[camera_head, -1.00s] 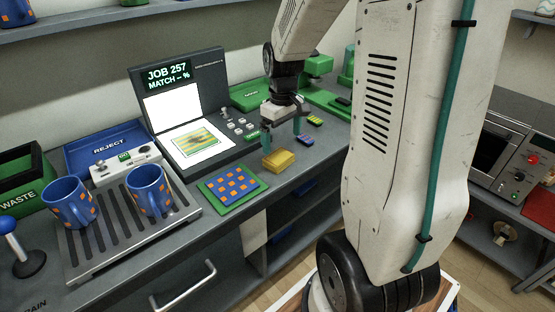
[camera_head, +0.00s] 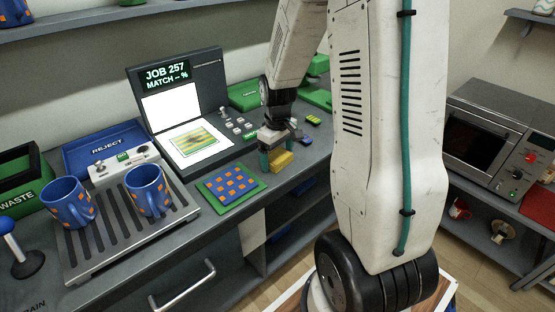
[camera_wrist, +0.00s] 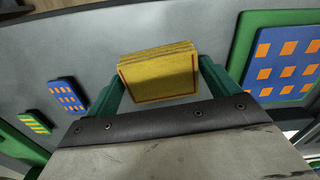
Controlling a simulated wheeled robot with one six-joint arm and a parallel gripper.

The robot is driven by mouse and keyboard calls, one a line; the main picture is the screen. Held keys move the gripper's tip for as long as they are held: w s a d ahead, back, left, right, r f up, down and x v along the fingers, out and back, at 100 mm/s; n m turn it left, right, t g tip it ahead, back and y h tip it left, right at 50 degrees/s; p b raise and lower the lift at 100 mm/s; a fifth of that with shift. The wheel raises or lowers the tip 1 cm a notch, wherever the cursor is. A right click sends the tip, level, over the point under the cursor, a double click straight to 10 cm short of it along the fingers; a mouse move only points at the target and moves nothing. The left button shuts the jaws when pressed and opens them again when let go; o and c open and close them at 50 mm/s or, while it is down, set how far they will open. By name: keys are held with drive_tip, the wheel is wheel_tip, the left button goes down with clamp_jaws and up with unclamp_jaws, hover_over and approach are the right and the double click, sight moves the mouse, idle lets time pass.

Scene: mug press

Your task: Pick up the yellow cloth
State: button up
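The yellow cloth (camera_head: 282,161), a folded block with a red border line, lies at the front of the counter. It also shows in the wrist view (camera_wrist: 160,76). My gripper (camera_head: 277,158) is low over it, with its green fingers on either side. In the wrist view, my gripper (camera_wrist: 163,72) is open, and the cloth sits between the two fingertips with little gap. Whether the fingers touch the cloth cannot be told. The near finger hides part of the cloth in the head view.
A green-edged pad with orange squares on blue (camera_head: 231,186) lies left of the cloth. Blue mugs (camera_head: 149,190) stand on a slatted tray (camera_head: 107,262) farther left. A press with a screen (camera_head: 168,75) stands behind. Small colored swatches (camera_wrist: 68,97) lie beyond my gripper.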

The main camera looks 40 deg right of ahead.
drive_tip(key=c, duration=0.6)
drive_tip(key=shift+r, duration=0.15)
